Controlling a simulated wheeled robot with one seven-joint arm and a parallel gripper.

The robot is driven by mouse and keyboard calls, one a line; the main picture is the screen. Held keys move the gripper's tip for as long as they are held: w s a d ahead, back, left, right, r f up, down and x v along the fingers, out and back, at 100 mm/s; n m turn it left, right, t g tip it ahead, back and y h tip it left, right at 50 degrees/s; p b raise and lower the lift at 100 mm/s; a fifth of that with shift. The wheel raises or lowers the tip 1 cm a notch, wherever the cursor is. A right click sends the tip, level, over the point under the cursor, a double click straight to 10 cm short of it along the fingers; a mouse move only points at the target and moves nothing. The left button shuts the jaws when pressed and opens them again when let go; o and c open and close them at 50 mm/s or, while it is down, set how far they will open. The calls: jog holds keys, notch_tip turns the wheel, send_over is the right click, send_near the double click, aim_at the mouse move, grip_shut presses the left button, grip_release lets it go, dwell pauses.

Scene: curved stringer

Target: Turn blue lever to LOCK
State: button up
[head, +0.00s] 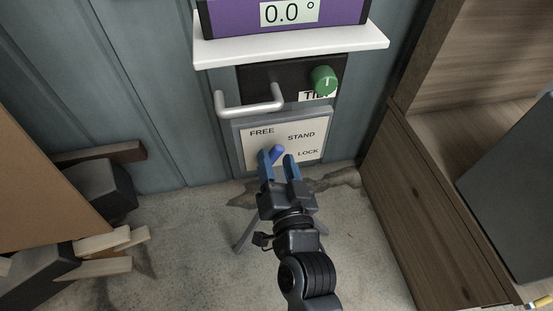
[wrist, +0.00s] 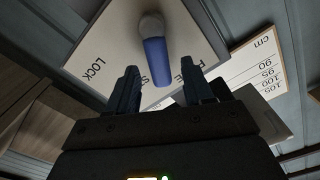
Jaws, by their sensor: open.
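The blue lever (head: 277,152) is on a pale panel (head: 303,146) marked FREE, STAND and LOCK. In the wrist view the lever (wrist: 157,62) extends from a grey round hub, with LOCK to the left and FREE to the right; STAND is partly hidden. My gripper (head: 277,160) is open in front of the panel, one finger on each side of the lever's line. In the wrist view the lever's free end shows between my fingertips (wrist: 158,68); I see no clear contact.
Above the panel are a grey bar handle (head: 250,108), a green knob (head: 324,80) and a white shelf (head: 290,47) under a purple display (head: 235,20) reading 0.0°. A wooden cabinet (head: 430,200) stands right. Wood pieces (head: 110,240) and dark blocks lie left.

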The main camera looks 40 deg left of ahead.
jog(key=shift+w+a, duration=0.4)
jog(key=shift+a, duration=0.1)
grip_shut()
dwell(0.4)
